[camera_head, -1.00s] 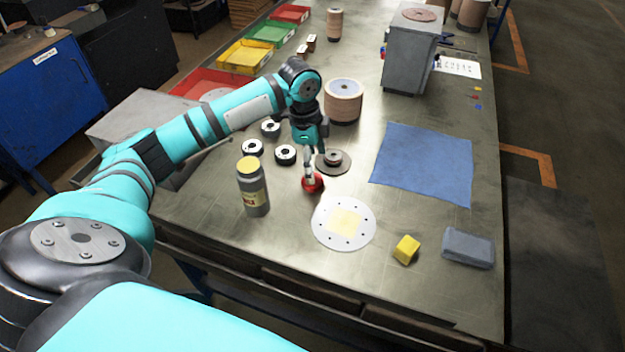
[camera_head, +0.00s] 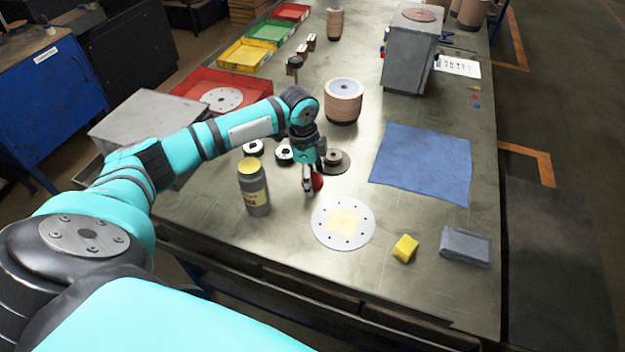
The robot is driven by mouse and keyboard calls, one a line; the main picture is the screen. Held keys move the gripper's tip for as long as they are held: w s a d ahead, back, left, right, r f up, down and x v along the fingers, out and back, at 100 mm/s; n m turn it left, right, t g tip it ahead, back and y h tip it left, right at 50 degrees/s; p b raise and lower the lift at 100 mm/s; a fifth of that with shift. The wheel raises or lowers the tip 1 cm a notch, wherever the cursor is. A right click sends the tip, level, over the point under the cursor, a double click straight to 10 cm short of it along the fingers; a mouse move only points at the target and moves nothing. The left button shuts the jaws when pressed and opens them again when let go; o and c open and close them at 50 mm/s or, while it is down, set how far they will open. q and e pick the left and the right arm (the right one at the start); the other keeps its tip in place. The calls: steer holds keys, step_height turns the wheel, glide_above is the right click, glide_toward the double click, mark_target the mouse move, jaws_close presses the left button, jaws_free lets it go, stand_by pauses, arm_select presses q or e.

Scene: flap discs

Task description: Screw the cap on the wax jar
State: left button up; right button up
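The wax jar (camera_head: 255,194) is a grey cylinder with a pale label. It stands upright on the bench with no cap on, and yellow wax shows at its top. The cap looks tilted on edge, just above or touching the bench; I cannot tell which. My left fingers point down and partly cover it. My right gripper is out of view.
A white disc with a yellow square (camera_head: 327,232) lies in front of the gripper. Black-and-white rings (camera_head: 284,157) and a brown disc with a hub (camera_head: 337,158) lie close behind.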

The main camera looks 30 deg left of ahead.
mark_target(313, 181)
arm_select(q)
steer(key=c, duration=0.5)
steer(key=shift+r, duration=0.2)
steer(key=shift+r, duration=0.2)
step_height(313, 181, up, 3)
steer(key=shift+s+f+b, duration=0.1)
steer(key=shift+s+b, duration=0.05)
steer(key=shift+b, duration=0.4)
steer(key=s+d, duration=0.2)
steer(key=s, duration=0.3)
steer(key=s+d+r+b, duration=0.1)
steer(key=s+d, duration=0.1)
steer(key=s, duration=0.2)
steer(key=s+d+b, duration=0.1)
steer(key=s+d, duration=0.1)
steer(key=s, duration=0.3)
steer(key=shift+s+r, duration=0.25)
steer(key=shift+s, duration=0.05)
